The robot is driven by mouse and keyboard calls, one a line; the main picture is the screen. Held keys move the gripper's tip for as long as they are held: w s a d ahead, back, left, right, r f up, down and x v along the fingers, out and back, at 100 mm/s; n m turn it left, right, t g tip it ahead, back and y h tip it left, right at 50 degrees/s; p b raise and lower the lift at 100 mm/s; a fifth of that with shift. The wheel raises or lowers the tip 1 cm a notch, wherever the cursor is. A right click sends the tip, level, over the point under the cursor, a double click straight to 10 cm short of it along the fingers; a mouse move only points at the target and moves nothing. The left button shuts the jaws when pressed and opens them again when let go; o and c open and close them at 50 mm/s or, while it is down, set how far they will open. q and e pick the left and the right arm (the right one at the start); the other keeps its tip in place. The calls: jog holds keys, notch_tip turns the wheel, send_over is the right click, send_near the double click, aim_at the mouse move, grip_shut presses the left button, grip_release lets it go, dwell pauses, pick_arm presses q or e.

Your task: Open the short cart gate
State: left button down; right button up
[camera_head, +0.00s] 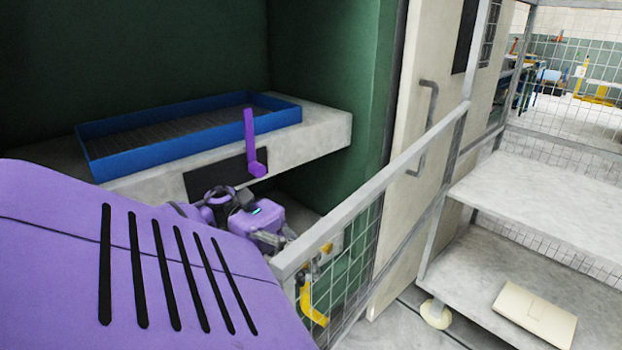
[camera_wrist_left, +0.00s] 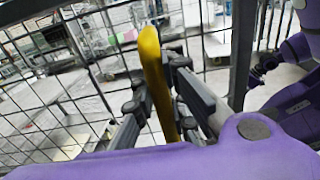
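The short cart gate (camera_head: 345,285) is a wire-mesh panel under a sloping grey top rail (camera_head: 370,185), in front of the green press bay. A curved yellow handle (camera_head: 309,300) is on its mesh, low in the head view. In the left wrist view the yellow handle (camera_wrist_left: 153,68) stands between the two dark fingers of my left gripper (camera_wrist_left: 160,90), which lie close against both its sides. In the head view my purple left arm (camera_head: 150,265) hides much of the gate's near end. A dark gripper shape (camera_wrist_left: 262,68) at the right of the wrist view appears to be my right gripper, small and unclear.
A blue tray (camera_head: 190,132) lies on a grey ledge beyond the gate, near an upright purple lever (camera_head: 250,140). A pale door with a grey pull handle (camera_head: 428,125) stands behind the rail. Grey cart shelves (camera_head: 545,205) are at right, with a cream flat box (camera_head: 535,312) on the lower one.

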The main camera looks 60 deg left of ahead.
pick_arm(q)
jog(key=c, duration=1.7)
grip_release()
jog(key=shift+c, duration=0.2)
jog(key=shift+r, duration=0.1)
notch_tip(320, 180, up, 10)
jog(key=shift+f, duration=0.1)
